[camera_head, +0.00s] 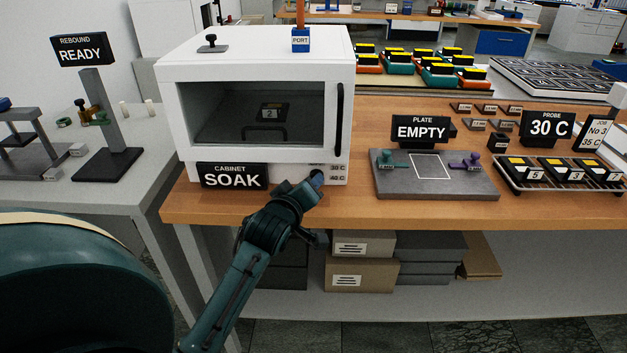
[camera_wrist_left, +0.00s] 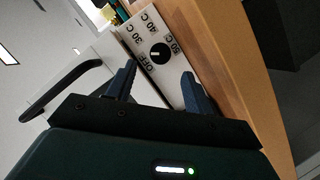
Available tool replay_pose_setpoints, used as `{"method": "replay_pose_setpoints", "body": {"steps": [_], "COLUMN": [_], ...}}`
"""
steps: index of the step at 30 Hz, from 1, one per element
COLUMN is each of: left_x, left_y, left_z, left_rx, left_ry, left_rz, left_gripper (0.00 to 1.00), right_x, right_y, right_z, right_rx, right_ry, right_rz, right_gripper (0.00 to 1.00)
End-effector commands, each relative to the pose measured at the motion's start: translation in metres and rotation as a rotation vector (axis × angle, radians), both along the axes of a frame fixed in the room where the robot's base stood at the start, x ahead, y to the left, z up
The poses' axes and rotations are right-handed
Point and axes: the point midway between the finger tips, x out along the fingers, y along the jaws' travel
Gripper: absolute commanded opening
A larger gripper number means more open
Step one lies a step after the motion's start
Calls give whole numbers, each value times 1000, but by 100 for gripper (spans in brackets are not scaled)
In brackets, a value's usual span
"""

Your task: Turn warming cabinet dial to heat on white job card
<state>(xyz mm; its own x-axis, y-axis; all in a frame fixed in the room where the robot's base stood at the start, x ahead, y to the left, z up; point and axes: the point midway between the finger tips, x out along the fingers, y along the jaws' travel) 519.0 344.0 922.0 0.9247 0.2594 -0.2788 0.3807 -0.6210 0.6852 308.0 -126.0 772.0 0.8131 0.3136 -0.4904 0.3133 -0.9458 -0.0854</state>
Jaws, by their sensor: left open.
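The white warming cabinet (camera_head: 262,60) stands on the wooden bench, its door closed. Its black dial (camera_wrist_left: 161,53) shows in the left wrist view on a white panel (camera_wrist_left: 140,42) marked OFF, 30 C, 40 C and 50 C. A small pale mark is on the dial; its exact setting is too small to tell. My left gripper (camera_head: 318,180) is at the panel, hiding the dial in the head view. In the left wrist view its fingers (camera_wrist_left: 158,73) are open and empty, short of the dial. The white job card (camera_head: 595,134) at the far right seems to read No 3, 35 C.
A black sign (camera_head: 233,176) reading CABINET SOAK stands left of the dial. A grey plate (camera_head: 436,184) with an EMPTY sign (camera_head: 421,129) is to the right. The PROBE sign (camera_head: 546,127) reads 30 C. The cabinet's dark door handle (camera_wrist_left: 68,83) lies near my left finger.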

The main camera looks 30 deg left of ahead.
Motion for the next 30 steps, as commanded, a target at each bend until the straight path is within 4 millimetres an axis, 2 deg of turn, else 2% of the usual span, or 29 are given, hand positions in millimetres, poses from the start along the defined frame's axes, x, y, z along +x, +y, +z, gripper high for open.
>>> {"method": "replay_pose_setpoints", "body": {"steps": [1,6,12,23,30], "left_x": [11,38,55,58,58], "left_y": [4,11,15,16,16], "left_z": [-3,-11,-16,-18,-18], "left_rx": [4,2,0,1,1], "left_ry": [0,0,-1,0,0], "left_rz": [1,0,0,0,0], "left_gripper": [52,52,52,52,33], "right_x": [0,1,2,2,1], "right_y": [0,0,-2,-2,-3], "right_z": [0,-1,-1,-1,-1], "right_rx": [3,9,9,7,2], "right_ry": [0,0,0,-1,-1], "right_rz": [-3,-10,-14,-13,-8], "right_gripper": [35,35,35,35,35]}}
